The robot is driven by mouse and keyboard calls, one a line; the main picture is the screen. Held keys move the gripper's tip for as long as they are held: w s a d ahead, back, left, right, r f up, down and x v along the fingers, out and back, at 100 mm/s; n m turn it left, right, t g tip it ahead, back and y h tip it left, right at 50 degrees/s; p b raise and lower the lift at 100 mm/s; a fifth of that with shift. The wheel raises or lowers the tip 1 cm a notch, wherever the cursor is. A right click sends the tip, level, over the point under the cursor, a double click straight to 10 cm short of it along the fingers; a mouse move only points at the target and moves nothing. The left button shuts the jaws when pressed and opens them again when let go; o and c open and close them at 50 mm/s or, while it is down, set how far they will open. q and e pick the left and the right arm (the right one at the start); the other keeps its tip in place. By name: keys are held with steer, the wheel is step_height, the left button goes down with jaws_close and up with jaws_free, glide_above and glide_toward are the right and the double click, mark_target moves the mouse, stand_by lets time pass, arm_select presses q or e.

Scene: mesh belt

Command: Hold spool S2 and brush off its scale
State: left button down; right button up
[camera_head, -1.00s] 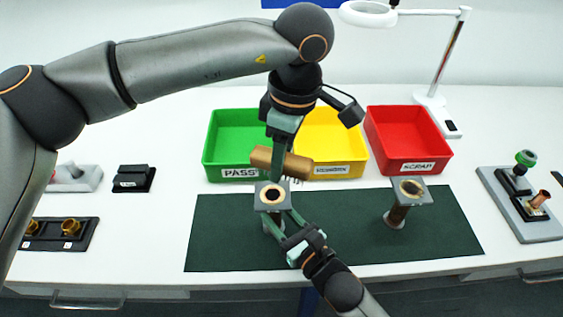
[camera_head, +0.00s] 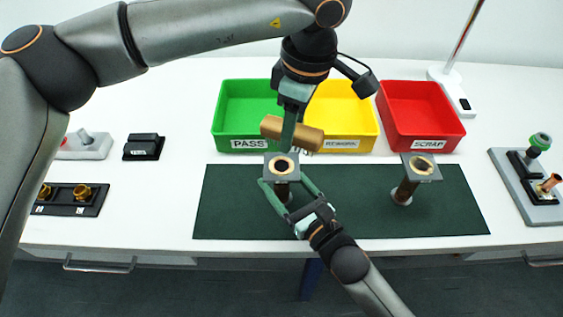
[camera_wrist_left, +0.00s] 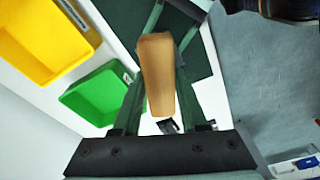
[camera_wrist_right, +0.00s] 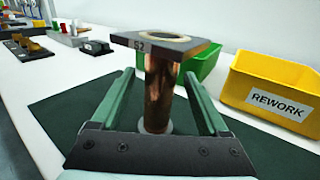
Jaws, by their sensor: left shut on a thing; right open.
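Spool S2 (camera_head: 281,167) stands upright on the dark green mat. In the right wrist view its copper barrel (camera_wrist_right: 158,92) is below a square grey flange labelled S2. My right gripper (camera_head: 289,194) is open, its fingers on either side of the barrel, apart from it in the right wrist view. My left gripper (camera_head: 291,132) is shut on a brush with a wooden handle (camera_head: 298,134), held just above and behind the spool. The handle (camera_wrist_left: 158,72) also shows between the left fingers in the left wrist view. The bristles are mostly hidden.
A second spool (camera_head: 406,184) stands on the mat (camera_head: 452,205) to the right. Green PASS (camera_head: 246,144), yellow REWORK (camera_head: 368,138) and red SCRAP (camera_head: 440,130) bins line the back. Fixtures stand at both sides. The mat between the spools is clear.

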steer(key=v, duration=1.1)
steer(key=shift+s+d, duration=0.2)
arm_select(q)
steer(key=shift+s, duration=0.1)
arm_select(e)
steer(key=shift+s, duration=0.1)
